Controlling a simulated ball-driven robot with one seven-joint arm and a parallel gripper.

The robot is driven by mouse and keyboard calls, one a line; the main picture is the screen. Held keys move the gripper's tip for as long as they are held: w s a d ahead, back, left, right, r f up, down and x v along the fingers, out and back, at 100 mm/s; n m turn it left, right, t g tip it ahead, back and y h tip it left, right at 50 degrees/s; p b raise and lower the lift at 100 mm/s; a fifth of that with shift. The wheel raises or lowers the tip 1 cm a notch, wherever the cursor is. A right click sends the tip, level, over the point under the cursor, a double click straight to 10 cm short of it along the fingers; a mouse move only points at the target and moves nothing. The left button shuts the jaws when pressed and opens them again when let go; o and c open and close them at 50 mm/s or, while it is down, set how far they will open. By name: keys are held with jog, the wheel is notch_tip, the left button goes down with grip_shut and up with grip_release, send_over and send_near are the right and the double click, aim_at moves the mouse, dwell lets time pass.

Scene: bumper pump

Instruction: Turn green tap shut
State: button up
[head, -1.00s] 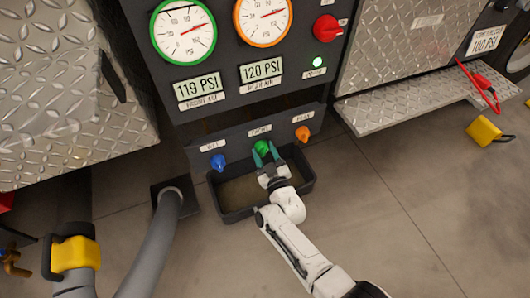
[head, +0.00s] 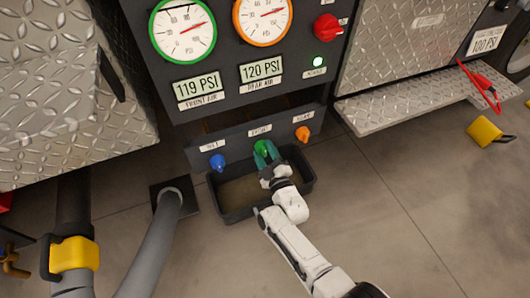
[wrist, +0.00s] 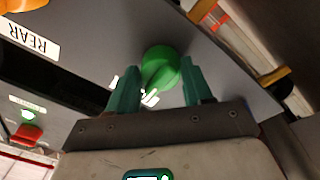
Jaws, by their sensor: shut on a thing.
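The green tap (head: 261,146) sits in the middle of a row of taps on the dark lower panel, under a small white label. It also shows in the wrist view as a rounded green knob (wrist: 161,67). My gripper (head: 266,152) reaches up to it from below. Its teal fingers (wrist: 160,85) stand on either side of the green tap and are shut on it. The fingers hide part of the tap in the head view.
A blue tap (head: 217,162) is to the left and an orange tap (head: 302,134) to the right. A dark tray (head: 238,214) lies below the taps. Two gauges (head: 184,29) (head: 262,17) are above. A grey hose (head: 153,240) stands at left.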

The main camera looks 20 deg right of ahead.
jog(key=shift+a+f, duration=0.2)
jog(key=shift+a, duration=0.05)
jog(key=o, duration=0.8)
jog(key=shift+a, duration=0.1)
jog(key=shift+o, duration=0.9)
jog(key=shift+d+r, duration=0.1)
jog(key=shift+d, duration=0.1)
jog(key=s+f+p, duration=0.1)
jog(key=s+p, duration=0.3)
jog(key=s, duration=0.6)
jog(key=shift+s, duration=0.35)
